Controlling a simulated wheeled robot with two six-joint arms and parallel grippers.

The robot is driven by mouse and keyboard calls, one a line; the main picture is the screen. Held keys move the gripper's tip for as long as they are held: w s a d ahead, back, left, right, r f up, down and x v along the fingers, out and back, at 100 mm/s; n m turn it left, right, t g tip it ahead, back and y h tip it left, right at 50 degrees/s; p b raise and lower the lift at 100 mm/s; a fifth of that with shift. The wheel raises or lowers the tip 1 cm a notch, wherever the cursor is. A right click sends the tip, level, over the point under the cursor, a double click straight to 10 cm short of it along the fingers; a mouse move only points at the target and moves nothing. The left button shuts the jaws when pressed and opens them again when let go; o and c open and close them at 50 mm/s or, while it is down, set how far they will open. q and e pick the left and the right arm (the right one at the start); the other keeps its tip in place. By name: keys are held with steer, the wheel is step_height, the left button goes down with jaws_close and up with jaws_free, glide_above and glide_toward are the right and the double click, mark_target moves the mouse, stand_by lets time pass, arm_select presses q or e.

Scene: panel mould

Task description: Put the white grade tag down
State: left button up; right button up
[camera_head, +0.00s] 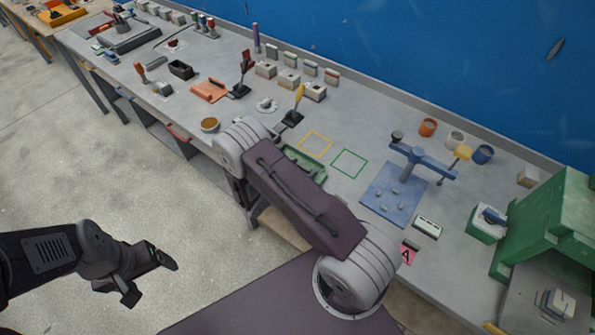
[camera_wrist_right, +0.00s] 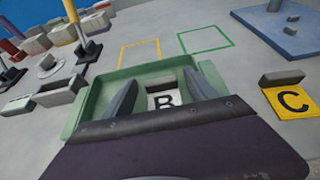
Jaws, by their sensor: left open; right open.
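The white grade tag (camera_wrist_right: 164,99), marked with a black B, shows in the right wrist view inside a green tray (camera_wrist_right: 95,98). My right gripper (camera_wrist_right: 163,88) is open, with one finger on each side of the tag in the picture; I cannot tell whether they touch it. The gripper body hides the tag's near part. In the head view my right arm hides the tag and that gripper, and the green tray (camera_head: 308,162) shows only partly. My left gripper (camera_head: 150,279) is open and empty over the floor, away from the bench.
A yellow tag marked C (camera_wrist_right: 292,101) lies right of the tray. A pink tag marked A (camera_head: 408,253) lies near the bench's front edge. Yellow (camera_head: 316,144) and green (camera_head: 349,163) outlined squares are empty beyond the tray. A blue press (camera_head: 396,192) stands to the right.

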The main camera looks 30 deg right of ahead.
steer(key=shift+a+r, duration=0.2)
steer(key=shift+a, duration=0.15)
steer(key=b+v, duration=0.2)
steer(key=v, duration=0.9)
steer(key=s+d+r+m+g+y, duration=0.2)
steer(key=s+m+g+y, duration=0.5)
steer(key=s+m, duration=0.5)
steer(key=a+r+m+t+y, duration=0.2)
steer(key=a+r+m+y, duration=0.2)
steer(key=m, duration=0.7)
steer(key=shift+a+t+y, duration=0.4)
steer(key=shift+y, duration=0.5)
steer(key=shift+r, duration=0.15)
